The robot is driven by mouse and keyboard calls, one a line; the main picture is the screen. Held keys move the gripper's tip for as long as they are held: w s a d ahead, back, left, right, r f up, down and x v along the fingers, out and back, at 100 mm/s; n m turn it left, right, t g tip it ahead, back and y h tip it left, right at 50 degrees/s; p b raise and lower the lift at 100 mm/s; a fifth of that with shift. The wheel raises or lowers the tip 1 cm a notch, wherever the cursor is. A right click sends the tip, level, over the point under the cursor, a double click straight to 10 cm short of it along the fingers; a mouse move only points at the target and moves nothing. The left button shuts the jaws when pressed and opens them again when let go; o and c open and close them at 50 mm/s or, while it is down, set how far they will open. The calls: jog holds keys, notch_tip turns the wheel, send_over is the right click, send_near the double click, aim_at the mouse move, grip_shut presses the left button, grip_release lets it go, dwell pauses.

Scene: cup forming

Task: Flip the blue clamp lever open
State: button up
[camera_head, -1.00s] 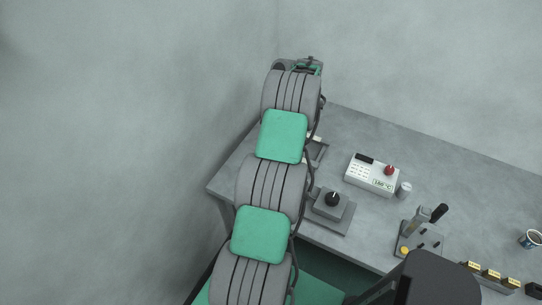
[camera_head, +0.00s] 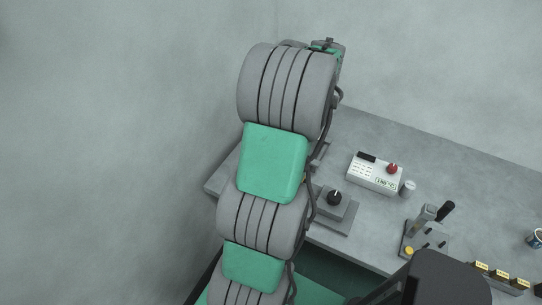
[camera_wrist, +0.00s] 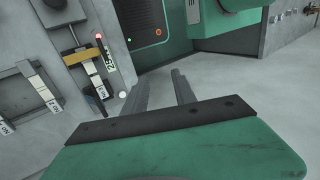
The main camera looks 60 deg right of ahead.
jog(key=shift+s+a+r, duration=0.2)
jog(key=shift+a, duration=0.15)
